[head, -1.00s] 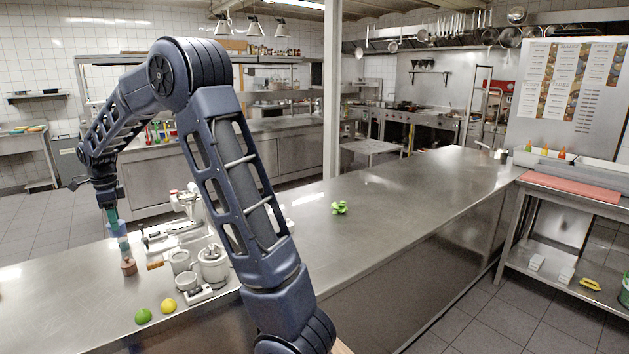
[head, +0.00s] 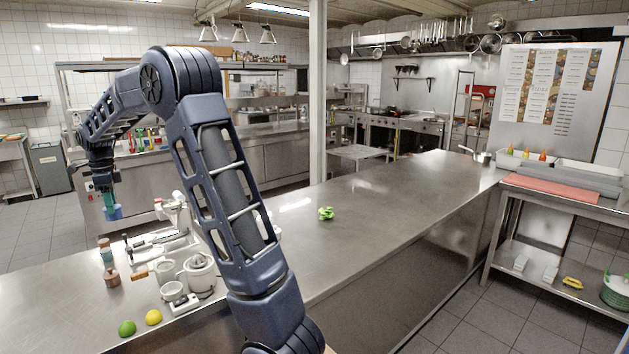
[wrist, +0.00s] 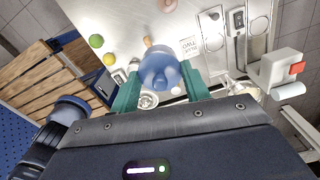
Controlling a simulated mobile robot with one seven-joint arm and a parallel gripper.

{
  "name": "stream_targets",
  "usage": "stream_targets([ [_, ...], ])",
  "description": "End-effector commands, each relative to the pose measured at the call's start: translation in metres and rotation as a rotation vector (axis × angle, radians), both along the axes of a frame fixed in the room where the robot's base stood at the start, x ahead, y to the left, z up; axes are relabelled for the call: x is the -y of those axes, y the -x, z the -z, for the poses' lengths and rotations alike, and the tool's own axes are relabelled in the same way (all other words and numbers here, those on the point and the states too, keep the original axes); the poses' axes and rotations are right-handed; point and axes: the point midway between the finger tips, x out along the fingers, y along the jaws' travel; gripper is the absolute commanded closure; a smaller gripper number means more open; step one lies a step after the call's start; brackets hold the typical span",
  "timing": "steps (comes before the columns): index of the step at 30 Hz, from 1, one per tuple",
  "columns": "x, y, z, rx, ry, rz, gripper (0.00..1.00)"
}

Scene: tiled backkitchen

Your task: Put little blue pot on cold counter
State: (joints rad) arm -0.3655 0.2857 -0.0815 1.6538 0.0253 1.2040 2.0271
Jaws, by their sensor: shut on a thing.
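The little blue pot (head: 113,212) is held between the green fingers of my gripper (head: 108,200), raised above the left end of the long steel counter (head: 390,215). In the wrist view the blue pot (wrist: 160,70) sits between the two fingers of my gripper (wrist: 162,88), which are shut on it. No counter is labelled as the cold one, so I cannot tell from these frames which it is.
Small jars (head: 106,250), a brown pot (head: 112,278), white kitchen appliances (head: 200,272), a lime (head: 127,328) and a lemon (head: 153,317) stand below. A green vegetable (head: 326,213) lies mid-counter. A side table at right holds a red board (head: 550,189). The counter's far part is mostly clear.

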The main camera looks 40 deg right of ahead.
Motion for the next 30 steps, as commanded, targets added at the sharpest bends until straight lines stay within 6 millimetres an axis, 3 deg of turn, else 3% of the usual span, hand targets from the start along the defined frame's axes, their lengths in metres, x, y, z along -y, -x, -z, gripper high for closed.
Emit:
stream_targets([
  [5, 0.047, -0.031, -0.001, 0.001, -0.001, 0.072, 1.00],
  [15, 0.173, -0.088, -0.003, 0.002, -0.001, 0.238, 1.00],
  [23, 0.280, -0.114, -0.002, 0.002, -0.001, 0.364, 1.00],
  [30, 0.380, -0.122, -0.001, 0.002, 0.000, 0.475, 1.00],
])
